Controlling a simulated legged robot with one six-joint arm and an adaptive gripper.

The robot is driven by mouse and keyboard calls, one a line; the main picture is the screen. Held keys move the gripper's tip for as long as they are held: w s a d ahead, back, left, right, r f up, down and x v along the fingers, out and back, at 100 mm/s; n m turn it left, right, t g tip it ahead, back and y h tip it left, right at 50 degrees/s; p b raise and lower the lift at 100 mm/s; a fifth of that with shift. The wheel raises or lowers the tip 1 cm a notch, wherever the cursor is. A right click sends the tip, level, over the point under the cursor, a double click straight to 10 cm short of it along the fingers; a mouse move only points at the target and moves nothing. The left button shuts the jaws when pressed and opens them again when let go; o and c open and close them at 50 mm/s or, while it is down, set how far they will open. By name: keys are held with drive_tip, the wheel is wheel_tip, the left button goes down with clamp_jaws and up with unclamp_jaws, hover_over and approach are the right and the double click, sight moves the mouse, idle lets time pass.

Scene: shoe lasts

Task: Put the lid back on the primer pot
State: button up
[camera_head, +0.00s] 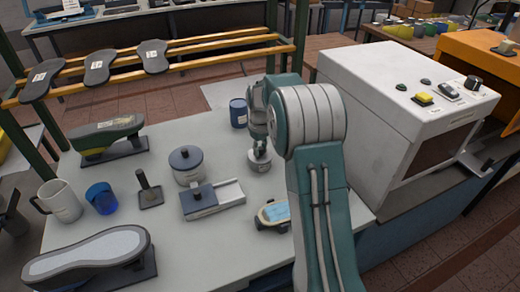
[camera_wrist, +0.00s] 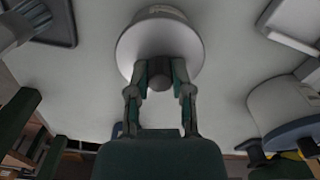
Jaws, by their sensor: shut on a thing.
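My gripper (camera_wrist: 160,85) is shut on the dark knob of a pale round lid (camera_wrist: 140,52) in the wrist view. In the head view, my gripper (camera_head: 258,138) points down to the table, right of the middle. A small pale labelled body (camera_head: 260,163), which looks like the primer pot, shows below it; a labelled band (camera_wrist: 163,12) shows beyond the lid in the wrist view. The lid lies over or against this body; I cannot tell whether it is seated or slightly above. My wrist partly hides both in the head view.
A grey pot with a dark lid (camera_head: 187,166) stands left of my gripper. A blue can (camera_head: 238,113) stands behind. A grey sliding box (camera_head: 213,198) and a small blue-topped item (camera_head: 273,214) lie in front. A large white machine (camera_head: 400,95) stands right.

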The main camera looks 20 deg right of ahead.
drive_tip(key=o, duration=0.9)
drive_tip(key=o, duration=0.4)
drive_tip(key=shift+o, duration=0.2)
drive_tip(key=shift+r, duration=3.5)
clamp_jaws()
